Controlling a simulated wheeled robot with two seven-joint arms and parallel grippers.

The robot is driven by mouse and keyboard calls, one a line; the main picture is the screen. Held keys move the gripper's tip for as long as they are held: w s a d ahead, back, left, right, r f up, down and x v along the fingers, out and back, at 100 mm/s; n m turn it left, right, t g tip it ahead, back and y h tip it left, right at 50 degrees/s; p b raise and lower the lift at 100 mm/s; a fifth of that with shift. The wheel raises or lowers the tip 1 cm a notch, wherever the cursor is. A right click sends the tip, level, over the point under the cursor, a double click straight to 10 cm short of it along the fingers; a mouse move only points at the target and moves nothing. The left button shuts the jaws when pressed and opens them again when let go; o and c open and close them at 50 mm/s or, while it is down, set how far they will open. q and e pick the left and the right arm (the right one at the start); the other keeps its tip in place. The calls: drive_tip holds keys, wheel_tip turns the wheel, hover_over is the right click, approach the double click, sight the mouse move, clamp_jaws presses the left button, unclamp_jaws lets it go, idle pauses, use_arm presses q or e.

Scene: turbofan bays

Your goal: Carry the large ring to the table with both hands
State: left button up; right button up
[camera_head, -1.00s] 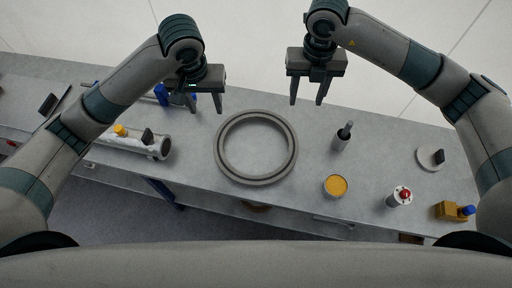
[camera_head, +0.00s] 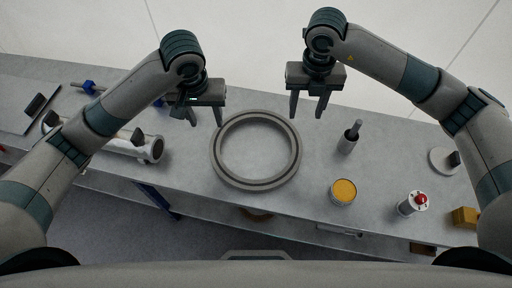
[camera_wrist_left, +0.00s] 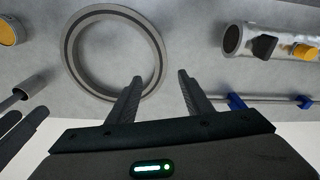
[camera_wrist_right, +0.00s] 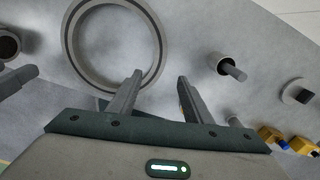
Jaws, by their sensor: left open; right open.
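The large grey ring (camera_head: 216,165) lies flat on the grey table (camera_head: 300,205), near the middle of the head view. It also shows in the left wrist view (camera_wrist_left: 72,62) and in the right wrist view (camera_wrist_right: 72,48). My left gripper (camera_head: 206,116) is open and empty, above the table by the ring's upper left side. My right gripper (camera_head: 307,108) is open and empty, above the table by the ring's upper right side. Nothing hides the ring in the head view.
Right of the ring stand a grey cup with a rod (camera_head: 349,138), a yellow-topped can (camera_head: 343,191), a red-topped cylinder (camera_head: 412,203), a round disc (camera_head: 444,160) and a yellow block (camera_head: 465,217). Left lie a metal tube (camera_head: 135,147) and a blue-ended bar (camera_head: 90,86).

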sight(216, 145)
use_arm(q)
drive_tip(key=f, duration=0.5)
drive_tip(key=w+f, duration=0.1)
drive_tip(key=f, duration=0.5)
drive_tip(key=w+f, duration=0.1)
drive_tip(key=f, duration=0.5)
use_arm(e)
wheel_tip(216, 145, down, 17)
drive_tip(key=shift+f, duration=0.15)
use_arm(q)
clamp_jaws()
use_arm(e)
clamp_jaws()
